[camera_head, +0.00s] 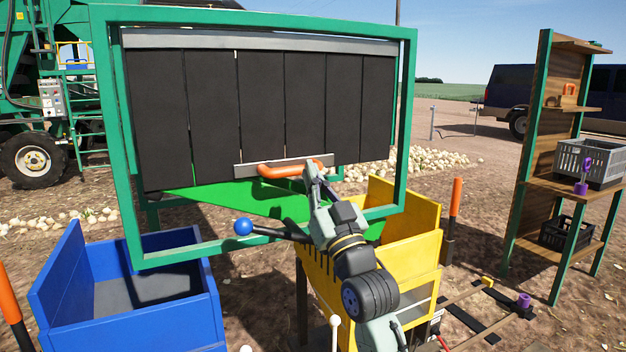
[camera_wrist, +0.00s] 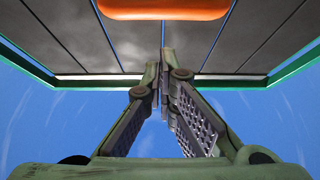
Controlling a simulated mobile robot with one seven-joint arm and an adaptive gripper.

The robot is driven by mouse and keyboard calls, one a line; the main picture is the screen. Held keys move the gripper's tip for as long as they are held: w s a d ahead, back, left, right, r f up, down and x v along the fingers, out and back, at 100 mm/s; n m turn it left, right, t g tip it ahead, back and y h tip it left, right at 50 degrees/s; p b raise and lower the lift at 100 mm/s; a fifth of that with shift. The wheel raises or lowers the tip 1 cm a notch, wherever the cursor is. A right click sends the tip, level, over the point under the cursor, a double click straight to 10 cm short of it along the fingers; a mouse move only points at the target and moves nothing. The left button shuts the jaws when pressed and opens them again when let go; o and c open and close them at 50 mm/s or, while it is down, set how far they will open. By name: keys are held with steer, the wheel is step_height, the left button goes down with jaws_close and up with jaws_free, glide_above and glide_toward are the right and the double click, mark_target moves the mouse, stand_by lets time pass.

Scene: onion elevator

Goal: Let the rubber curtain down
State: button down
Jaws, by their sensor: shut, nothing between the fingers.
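The rubber curtain (camera_head: 262,105) hangs as several black strips inside a green frame (camera_head: 409,120). Its lower edge sits above the frame's bottom bar. An orange handle (camera_head: 284,170) is fixed to a grey plate (camera_head: 247,169) at the curtain's lower edge. My gripper (camera_head: 310,172) is at the handle's right end in the head view. In the wrist view my gripper (camera_wrist: 164,62) is shut and empty, its fingertips just below the orange handle (camera_wrist: 163,9) in the picture. I cannot tell whether they touch it. The curtain's strips (camera_wrist: 225,30) fill the top of that view.
A lever with a blue knob (camera_head: 243,226) sticks out left of my arm. A blue bin (camera_head: 75,275) stands front left and a yellow bin (camera_head: 412,215) behind my arm. A green chute (camera_head: 235,202) shows below the curtain. A wooden shelf (camera_head: 535,130) with crates stands right.

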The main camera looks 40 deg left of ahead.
steer(key=b+v, duration=0.4)
steer(key=v, duration=0.6)
steer(key=shift+s+d+r, duration=0.15)
steer(key=shift+d+r, duration=0.1)
steer(key=shift+d, duration=0.05)
